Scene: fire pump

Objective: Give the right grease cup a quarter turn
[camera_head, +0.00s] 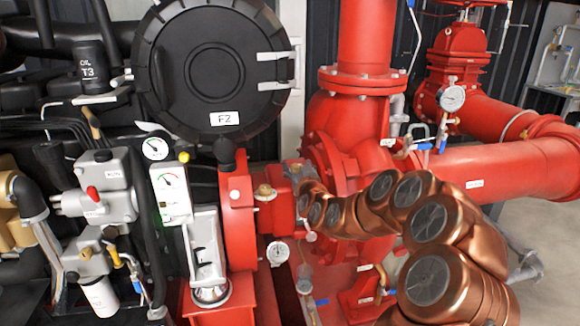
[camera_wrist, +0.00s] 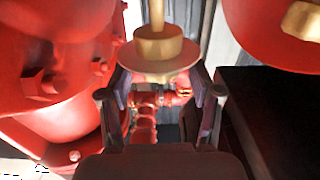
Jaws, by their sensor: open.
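In the wrist view a brass grease cup (camera_wrist: 158,45) with a round flange and a thin stem stands at top centre. My gripper (camera_wrist: 159,78) is open, one finger on each side of the cup's lower edge. I see gaps beside the cup, and no clear grip on it. Another brass piece (camera_wrist: 303,20) shows at the upper right on a red housing. In the head view a brass fitting (camera_head: 265,192) sits on the red pump casing. My copper arm reaches in from the lower right, and my gripper cannot be made out there. Which cup is the right one is not certain.
Red pump casing (camera_head: 235,215) and large red pipes (camera_head: 500,170) crowd around my arm. A small gauge (camera_head: 278,253) hangs below the casing. Bolted red flanges (camera_wrist: 60,85) stand close on the left in the wrist view, and a dark block (camera_wrist: 275,115) on the right.

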